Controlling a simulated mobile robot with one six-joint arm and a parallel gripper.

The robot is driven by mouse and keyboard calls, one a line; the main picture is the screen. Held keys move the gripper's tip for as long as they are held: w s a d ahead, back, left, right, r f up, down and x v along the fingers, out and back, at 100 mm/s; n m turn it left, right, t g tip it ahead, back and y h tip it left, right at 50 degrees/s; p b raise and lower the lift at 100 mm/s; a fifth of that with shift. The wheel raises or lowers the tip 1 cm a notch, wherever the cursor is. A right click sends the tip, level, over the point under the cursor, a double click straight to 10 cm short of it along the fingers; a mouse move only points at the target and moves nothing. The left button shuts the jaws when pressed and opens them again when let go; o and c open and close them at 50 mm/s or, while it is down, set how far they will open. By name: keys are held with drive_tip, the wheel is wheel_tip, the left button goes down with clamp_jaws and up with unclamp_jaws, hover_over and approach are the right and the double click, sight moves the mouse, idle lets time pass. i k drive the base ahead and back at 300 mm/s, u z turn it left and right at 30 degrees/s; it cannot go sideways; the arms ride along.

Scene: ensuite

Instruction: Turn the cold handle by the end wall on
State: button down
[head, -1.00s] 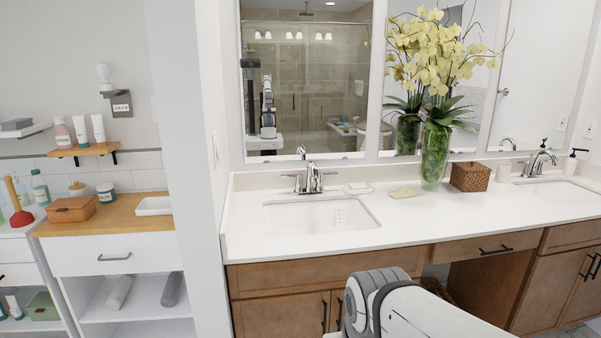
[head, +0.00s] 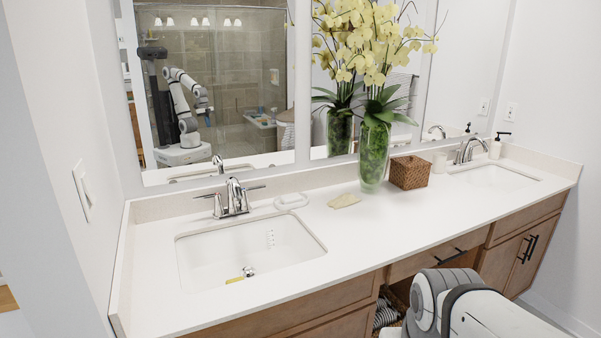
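A chrome two-handle faucet (head: 236,198) stands behind the near left sink (head: 205,255), with one lever to each side of its spout. A second chrome faucet (head: 466,152) stands behind the far right sink (head: 495,177), close to the right-hand end wall (head: 545,95). Its handles are small here, and I cannot tell their exact angle. No running water shows at either spout. A part of my own arm (head: 455,305) fills the lower right.
A glass vase of yellow orchids (head: 374,155), a woven box (head: 409,172), a cup (head: 439,162) and a soap dispenser (head: 496,147) stand along the back of the counter (head: 350,235). A beige soap-like piece (head: 344,201) lies near the vase. The counter front is clear.

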sight(244, 190)
drive_tip(key=z, duration=0.15)
drive_tip(key=i, duration=0.85)
drive_tip(key=u, duration=0.5)
drive_tip(key=i, duration=0.55)
drive_tip(key=u, duration=0.6)
